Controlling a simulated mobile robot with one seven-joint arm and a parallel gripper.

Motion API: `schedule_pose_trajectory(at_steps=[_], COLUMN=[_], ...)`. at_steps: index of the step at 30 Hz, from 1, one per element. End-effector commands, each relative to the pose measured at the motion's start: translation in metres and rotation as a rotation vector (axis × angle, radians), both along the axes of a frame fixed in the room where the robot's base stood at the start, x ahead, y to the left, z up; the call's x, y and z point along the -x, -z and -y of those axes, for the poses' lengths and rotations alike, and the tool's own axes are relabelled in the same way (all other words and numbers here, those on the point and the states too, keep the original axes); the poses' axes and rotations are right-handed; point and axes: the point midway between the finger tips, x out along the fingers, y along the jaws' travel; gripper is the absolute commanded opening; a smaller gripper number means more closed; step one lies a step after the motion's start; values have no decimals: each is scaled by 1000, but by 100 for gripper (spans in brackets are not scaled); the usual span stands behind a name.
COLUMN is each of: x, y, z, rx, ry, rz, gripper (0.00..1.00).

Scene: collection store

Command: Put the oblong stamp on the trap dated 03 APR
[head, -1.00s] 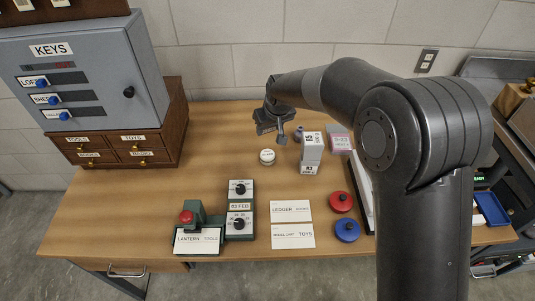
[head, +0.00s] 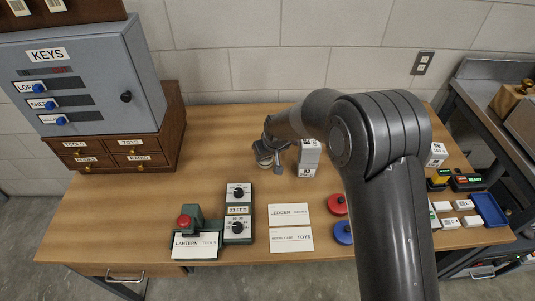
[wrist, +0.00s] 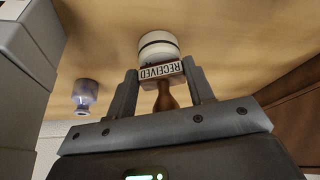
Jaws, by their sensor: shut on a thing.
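My gripper (wrist: 160,90) is shut on a stamp, its fingers either side of the brown handle (wrist: 166,97). The stamp's oblong block (wrist: 162,72) reads RECEIVED, upside down in the wrist view. A round white tin-like thing (wrist: 158,44) with a dark band shows just beyond the block; I cannot tell whether they touch. In the head view my gripper (head: 270,164) is low over the table, left of the white box, and mostly hides what is under it. I cannot make out a trap dated 03 APR in either view.
A white labelled box (head: 309,155) stands close right of my gripper. A small purplish bottle (wrist: 85,94) shows in the wrist view. A key cabinet (head: 95,85) on wooden drawers (head: 130,155) stands left. A dial device (head: 238,213), cards (head: 290,216) and red and blue discs lie in front.

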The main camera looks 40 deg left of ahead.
Motion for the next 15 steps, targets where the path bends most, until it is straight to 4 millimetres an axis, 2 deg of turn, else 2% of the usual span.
schedule_pose_trajectory(at_steps=[5, 6, 13, 15], x=[0, 0, 0, 0], y=[3, 3, 3, 3], z=[0, 0, 0, 0], rx=[1, 0, 0, 0], ry=[1, 1, 1, 1], rz=[-1, 0, 0, 0], gripper=[26, 50, 69, 70])
